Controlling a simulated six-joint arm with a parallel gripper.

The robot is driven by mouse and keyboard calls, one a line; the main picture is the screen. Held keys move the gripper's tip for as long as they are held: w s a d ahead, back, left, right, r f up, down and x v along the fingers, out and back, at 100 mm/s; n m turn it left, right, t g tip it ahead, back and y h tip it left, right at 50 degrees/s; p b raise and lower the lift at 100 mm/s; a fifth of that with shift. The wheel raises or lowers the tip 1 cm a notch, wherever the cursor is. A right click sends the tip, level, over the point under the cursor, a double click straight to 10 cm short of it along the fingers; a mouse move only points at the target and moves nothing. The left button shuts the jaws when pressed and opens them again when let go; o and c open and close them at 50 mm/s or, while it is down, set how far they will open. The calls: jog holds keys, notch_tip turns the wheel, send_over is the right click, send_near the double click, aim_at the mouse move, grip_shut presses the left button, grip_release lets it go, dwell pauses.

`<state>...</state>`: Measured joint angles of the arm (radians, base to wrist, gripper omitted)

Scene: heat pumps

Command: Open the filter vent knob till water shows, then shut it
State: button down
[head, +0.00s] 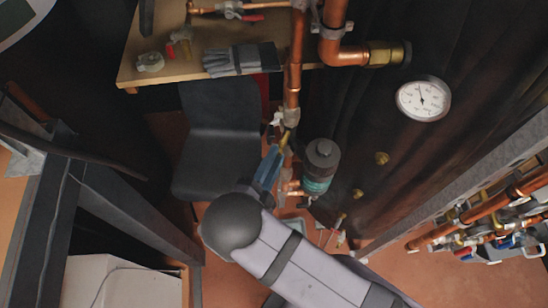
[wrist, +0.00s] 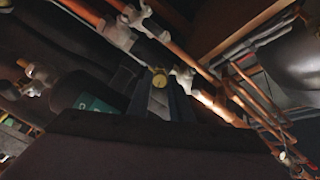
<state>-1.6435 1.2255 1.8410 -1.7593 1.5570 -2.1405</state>
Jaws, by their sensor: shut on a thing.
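The filter (head: 321,160) is a dark grey canister with a teal label, to the right of my gripper in the head view. Its teal label (wrist: 95,103) shows at the left in the wrist view. My gripper (head: 282,145) reaches up beside the filter, below a copper pipe. In the wrist view my gripper (wrist: 158,88) is shut on a small round brass knob (wrist: 158,79), which sits between the fingertips. In the head view the knob is mostly hidden, with only a yellow bit showing at the tips. I see no water at the knob.
Copper pipes (head: 294,70) run down just above my gripper. A dial gauge (head: 423,99) is at the right. A wooden bench (head: 190,60) with a grey glove (head: 240,60) is at the upper left, above a black chair (head: 220,130). More copper pipework (head: 470,225) lies far right.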

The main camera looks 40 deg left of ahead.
dwell(0.4)
jog(key=c, duration=1.6)
grip_release()
jog(key=shift+s, duration=0.1)
jog(key=shift+b+v, duration=1.25)
jog(key=shift+v, duration=2.35)
